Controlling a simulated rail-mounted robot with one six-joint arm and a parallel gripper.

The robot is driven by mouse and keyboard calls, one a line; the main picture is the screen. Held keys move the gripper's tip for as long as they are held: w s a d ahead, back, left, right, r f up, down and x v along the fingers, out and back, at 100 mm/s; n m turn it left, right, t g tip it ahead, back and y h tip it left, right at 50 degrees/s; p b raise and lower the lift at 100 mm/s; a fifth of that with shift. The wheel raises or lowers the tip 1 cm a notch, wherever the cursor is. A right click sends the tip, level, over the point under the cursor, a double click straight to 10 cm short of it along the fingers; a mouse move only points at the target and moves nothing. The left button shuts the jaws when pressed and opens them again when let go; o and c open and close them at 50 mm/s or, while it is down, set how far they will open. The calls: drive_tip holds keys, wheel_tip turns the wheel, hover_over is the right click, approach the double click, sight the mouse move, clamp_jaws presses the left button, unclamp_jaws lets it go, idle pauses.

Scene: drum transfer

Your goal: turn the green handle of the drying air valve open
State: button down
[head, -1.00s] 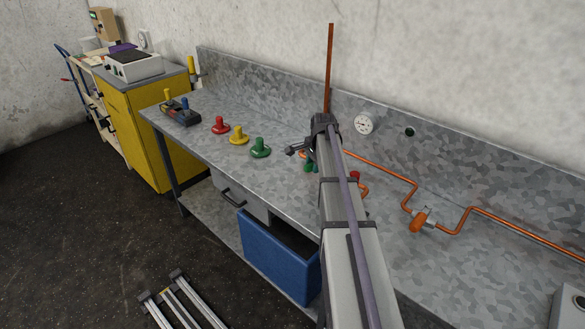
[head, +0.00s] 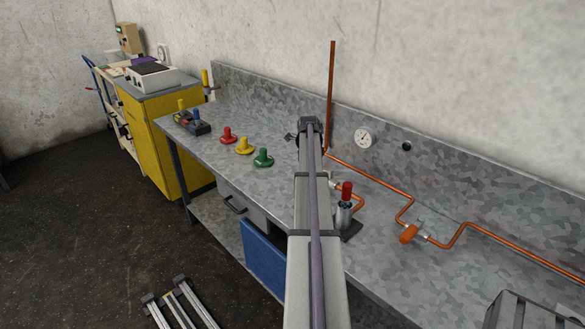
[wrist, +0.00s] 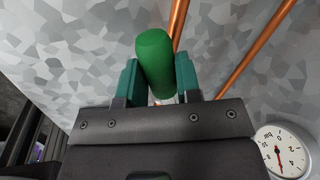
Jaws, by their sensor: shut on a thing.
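The green handle (wrist: 155,48) of the valve stands between the two teal fingers of my gripper (wrist: 157,75) in the wrist view. The fingers are shut on it, one on each side, and its rounded end sticks out past them. The valve body under the handle is hidden. In the head view my arm hides the handle and most of the gripper. The orange copper pipe (wrist: 180,20) runs close behind the handle.
A pressure gauge (head: 363,138) is on the back panel. A red-topped cylinder (head: 343,214) stands right of my arm. An orange-handled valve (head: 409,234) sits on the pipe further right. Red (head: 228,135), yellow (head: 244,146) and green (head: 263,158) knobbed pieces stand left on the bench.

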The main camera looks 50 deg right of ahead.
drive_tip(key=shift+d+m+g, duration=0.4)
drive_tip(key=shift+d+m, duration=0.9)
drive_tip(key=shift+m, duration=0.6)
drive_tip(key=c, duration=0.8)
unclamp_jaws()
wheel_tip(320, 180, up, 11)
drive_tip(key=a+p, duration=0.2)
drive_tip(key=p, duration=0.8)
drive_tip(key=shift+w+f+p, duration=0.2)
drive_tip(key=shift+p, duration=0.1)
